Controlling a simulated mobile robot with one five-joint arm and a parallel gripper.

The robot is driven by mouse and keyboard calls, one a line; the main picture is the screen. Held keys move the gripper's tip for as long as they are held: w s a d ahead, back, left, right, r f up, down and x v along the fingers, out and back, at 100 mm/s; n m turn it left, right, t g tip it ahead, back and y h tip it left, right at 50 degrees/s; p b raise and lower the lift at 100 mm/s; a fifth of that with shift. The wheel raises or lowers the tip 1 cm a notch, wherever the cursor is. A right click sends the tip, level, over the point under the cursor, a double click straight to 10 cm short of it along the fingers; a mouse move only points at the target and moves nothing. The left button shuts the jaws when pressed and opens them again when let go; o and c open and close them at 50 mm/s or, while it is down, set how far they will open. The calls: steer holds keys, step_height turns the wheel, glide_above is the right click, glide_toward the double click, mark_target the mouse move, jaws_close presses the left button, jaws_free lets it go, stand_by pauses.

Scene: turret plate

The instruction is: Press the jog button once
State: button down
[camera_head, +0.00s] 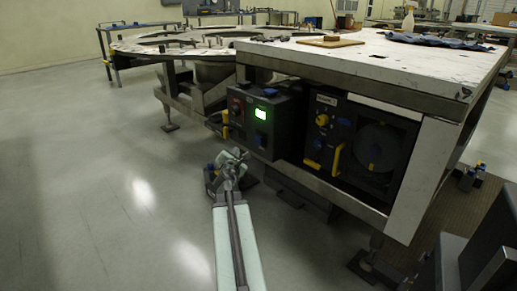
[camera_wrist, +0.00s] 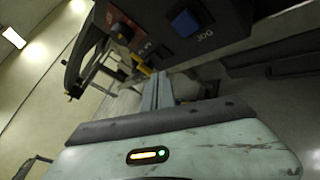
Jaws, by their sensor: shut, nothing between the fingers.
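The jog button is a blue square button (camera_wrist: 185,22) on a dark panel, with the label JOG beside it, in the wrist view at the top. In the head view, the dark control box (camera_head: 262,124) with a lit green screen hangs under the front left of the white-topped table. A small blue patch low on its face looks like the same button, but it is too small to be sure. My gripper (camera_head: 234,158) is shut and empty, low in front of the box. In the wrist view my gripper fingers (camera_wrist: 160,78) lie together, below and left of the button, apart from it.
The white-topped table (camera_head: 390,62) overhangs the box. A round turret plate (camera_head: 150,47) lies behind left. The floor (camera_head: 90,180) at left is clear.

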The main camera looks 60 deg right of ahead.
steer(key=s+d, duration=0.2)
steer(key=d, duration=0.6)
steer(key=shift+s+d, duration=0.15)
steer(key=shift+s, duration=0.2)
steer(key=shift+d, duration=0.1)
stand_by(1.8)
steer(key=shift+d, duration=0.3)
steer(key=shift+s+d, duration=0.25)
steer(key=shift+d, duration=0.35)
stand_by(0.7)
steer(key=shift+w+a, duration=0.2)
steer(key=shift+a, duration=0.35)
steer(key=shift+w+a, duration=0.15)
steer(key=shift+a, duration=0.35)
steer(key=shift+w+a, duration=0.25)
steer(key=shift+a, duration=0.55)
steer(key=shift+w+a, duration=0.3)
steer(key=shift+a, duration=0.45)
steer(key=shift+w+a, duration=0.25)
steer(key=shift+a, duration=0.55)
